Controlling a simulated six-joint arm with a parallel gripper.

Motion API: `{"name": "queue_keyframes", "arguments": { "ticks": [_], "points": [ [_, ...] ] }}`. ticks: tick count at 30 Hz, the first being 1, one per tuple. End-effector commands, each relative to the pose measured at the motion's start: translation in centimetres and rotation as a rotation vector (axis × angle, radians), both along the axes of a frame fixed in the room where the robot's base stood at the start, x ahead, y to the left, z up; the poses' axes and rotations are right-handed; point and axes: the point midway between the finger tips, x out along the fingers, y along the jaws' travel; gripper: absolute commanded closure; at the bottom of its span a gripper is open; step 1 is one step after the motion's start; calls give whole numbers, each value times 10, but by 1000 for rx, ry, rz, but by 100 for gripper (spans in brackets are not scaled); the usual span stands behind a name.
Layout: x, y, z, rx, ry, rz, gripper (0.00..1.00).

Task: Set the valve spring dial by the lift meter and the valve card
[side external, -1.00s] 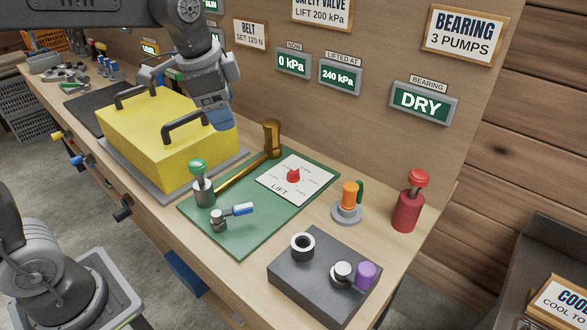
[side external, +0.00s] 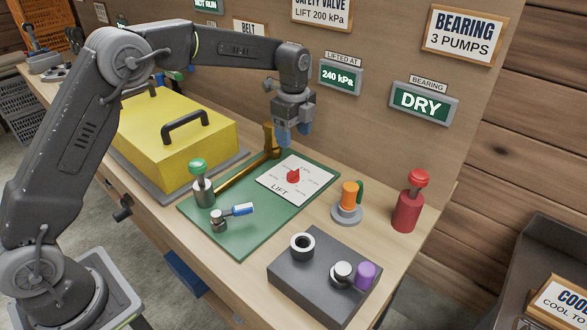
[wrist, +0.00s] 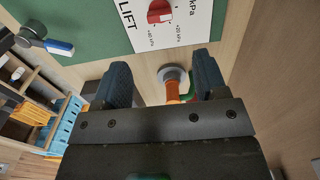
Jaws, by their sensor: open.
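The dial is a red knob (side external: 293,175) on a white plate marked LIFT (side external: 276,191), lying on a green mat (side external: 243,241). In the wrist view the red knob (wrist: 160,11) shows at the top, with kPa marks around it. The lift meter (side external: 340,76), labelled LIFTED AT, reads 240 kPa. The valve card (side external: 322,12) on the wall reads LIFT 200 kPa. My gripper (side external: 285,138) is open and empty above the back of the mat, near the dial. Its two blue fingers (wrist: 164,84) show apart in the wrist view.
A brass hammer-like handle (side external: 250,172), a green-topped plunger (side external: 198,180) and a blue-handled valve (side external: 230,213) stand on or by the mat. An orange-topped part (side external: 349,198), red-topped bottle (side external: 409,205) and dark block (side external: 315,283) stand right. A yellow box (side external: 165,140) is left.

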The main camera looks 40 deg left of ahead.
Motion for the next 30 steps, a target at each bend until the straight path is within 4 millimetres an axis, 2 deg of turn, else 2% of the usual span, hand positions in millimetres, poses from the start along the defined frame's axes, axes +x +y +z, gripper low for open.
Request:
{"name": "queue_keyframes", "arguments": {
  "ticks": [1, 9, 15, 21, 30],
  "points": [
    [-1, 0, -12, 0, 5, 1, 34],
    [-1, 0, -68, 1, 5, 2, 34],
    [-1, 0, -97, 1, 2, 3, 34],
    [-1, 0, -110, 1, 1, 3, 34],
    [0, 0, -111, 1, 0, 3, 36]
  ]
}}
